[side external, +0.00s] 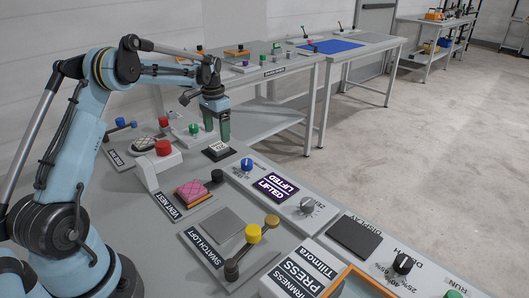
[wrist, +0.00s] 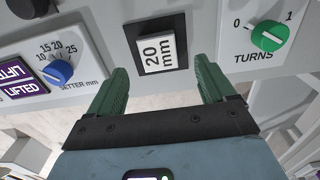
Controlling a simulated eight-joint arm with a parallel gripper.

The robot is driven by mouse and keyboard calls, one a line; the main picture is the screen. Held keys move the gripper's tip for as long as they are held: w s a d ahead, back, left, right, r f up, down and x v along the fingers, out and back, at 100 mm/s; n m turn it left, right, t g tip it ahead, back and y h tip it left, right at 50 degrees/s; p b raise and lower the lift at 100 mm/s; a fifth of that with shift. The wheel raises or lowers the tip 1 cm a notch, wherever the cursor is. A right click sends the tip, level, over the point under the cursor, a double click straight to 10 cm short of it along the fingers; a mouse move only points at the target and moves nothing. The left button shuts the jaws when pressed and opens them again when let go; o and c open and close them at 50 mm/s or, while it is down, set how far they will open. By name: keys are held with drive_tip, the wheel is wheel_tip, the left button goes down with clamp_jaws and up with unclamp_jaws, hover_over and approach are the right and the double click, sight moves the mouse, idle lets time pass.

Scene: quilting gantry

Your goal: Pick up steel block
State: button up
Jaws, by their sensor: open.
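The steel block seems to be the small block with a "20 mm" label (wrist: 159,51). It lies in a dark recess or frame on the console, and its metal sides are hard to make out. In the side view it is a small dark-edged piece with a pale label (side external: 217,148). My gripper (side external: 217,134) points down just above and behind it. In the wrist view my gripper (wrist: 162,75) has its two green fingers spread wide and empty, with the block between and beyond the fingertips.
A blue setter knob (wrist: 60,71) and a LIFTED screen (wrist: 22,82) lie to one side, a green turns knob (wrist: 269,35) to the other. A red button (side external: 163,146), black knob (side external: 217,176) and pink quilted pad (side external: 194,192) stand nearby on the console.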

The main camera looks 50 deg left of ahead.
sight(219, 146)
wheel_tip(219, 146, down, 5)
drive_tip(key=shift+d, duration=0.1)
drive_tip(key=shift+c, duration=0.2)
drive_tip(key=c, duration=1.4)
